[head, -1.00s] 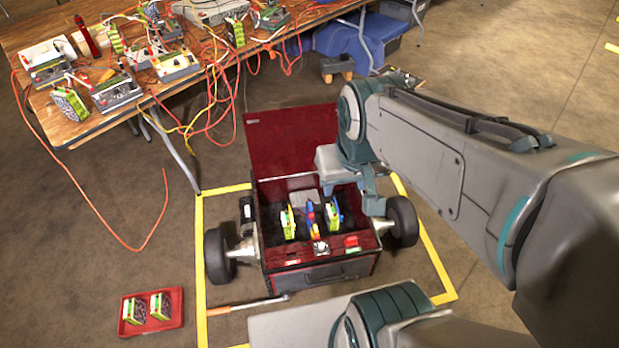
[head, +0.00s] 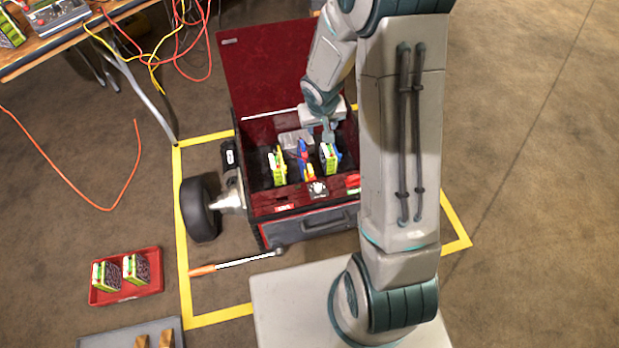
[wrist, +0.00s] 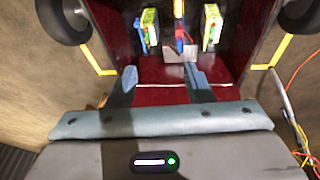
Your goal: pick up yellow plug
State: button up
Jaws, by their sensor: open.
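Between two green-and-yellow blocks in the red box, a narrow upright cluster with blue and red parts (head: 303,160) stands. In the wrist view, a small yellow piece (wrist: 179,9) shows at the top edge, above a blue part (wrist: 181,44); I take it for the yellow plug, but its shape is unclear. My gripper (head: 327,130) is over the back right of the box in the head view. In the wrist view, my gripper (wrist: 163,86) has its fingers apart with nothing between them, pointing at the box and short of the cluster.
The red box (head: 306,224) has its lid (head: 265,70) raised at the back. The left block (head: 277,168) and right block (head: 329,158) flank the cluster closely. A wheel (head: 200,208) stands at left. A red tray (head: 125,291) with two blocks lies on the floor.

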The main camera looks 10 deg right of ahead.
aim_at(311, 168)
jog(key=shift+y, duration=0.7)
jog(key=s+b+x, duration=0.1)
jog(key=b+x, duration=0.1)
jog(key=x, duration=0.5)
jog(key=s+a+b+x, duration=0.1)
jog(key=b+x, duration=0.1)
jog(key=x, duration=0.6)
jog(key=s+a+f+b+x, duration=0.1)
jog(key=b+x, duration=0.2)
jog(key=x, duration=0.5)
jog(key=shift+d+b+x, duration=0.15)
jog(key=shift+b+x, duration=0.6)
jog(key=shift+x, duration=0.85)
jog(key=shift+d+b+x, duration=0.15)
jog(key=shift+b+x, duration=0.6)
jog(key=shift+x, duration=0.8)
jog(key=shift+s, duration=0.1)
grip_shut()
